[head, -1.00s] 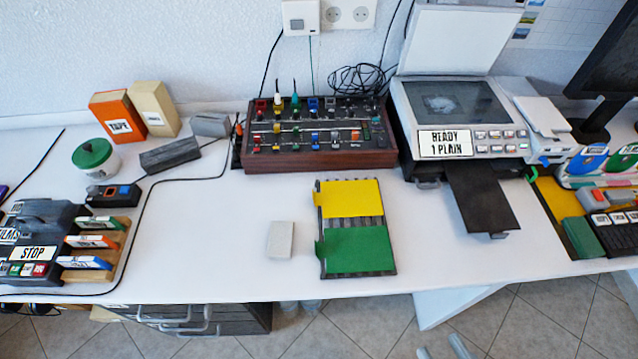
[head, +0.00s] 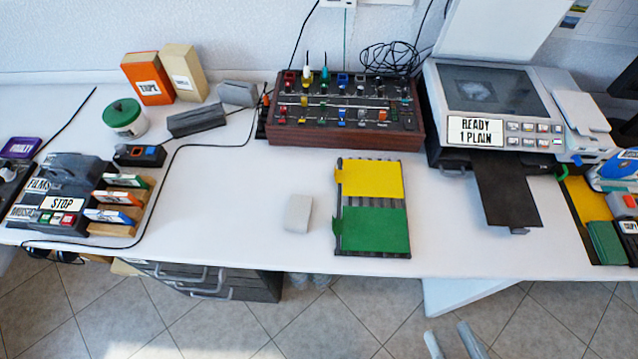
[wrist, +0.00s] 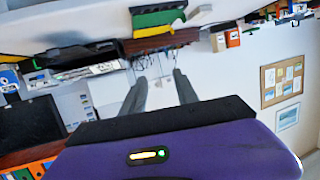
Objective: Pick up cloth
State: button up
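A small light grey folded pad (head: 298,213), which looks like the cloth, lies flat on the white desk, just left of the tray with yellow and green pieces. It seems to show small near the top of the wrist view (wrist: 200,15). My gripper (wrist: 160,82) has its two grey fingers apart with nothing between them. Its fingertips also show at the bottom edge of the head view (head: 450,341), in front of the desk, well below and right of the cloth.
The dark ribbed tray (head: 372,250) stands close to the cloth's right. Behind is a mixer (head: 340,138); a printer (head: 490,100) is at right, its black flap reaching forward. A cable (head: 165,190) and a STOP console (head: 65,200) are at left. Desk around the cloth's left is clear.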

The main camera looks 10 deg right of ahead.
aim_at(298, 215)
jog(key=i+j+u, duration=0.1)
jog(key=u, duration=0.3)
jog(key=i+j+u, duration=0.1)
jog(key=j+u, duration=0.25)
jog(key=i+j+u, duration=0.1)
jog(key=u, duration=0.3)
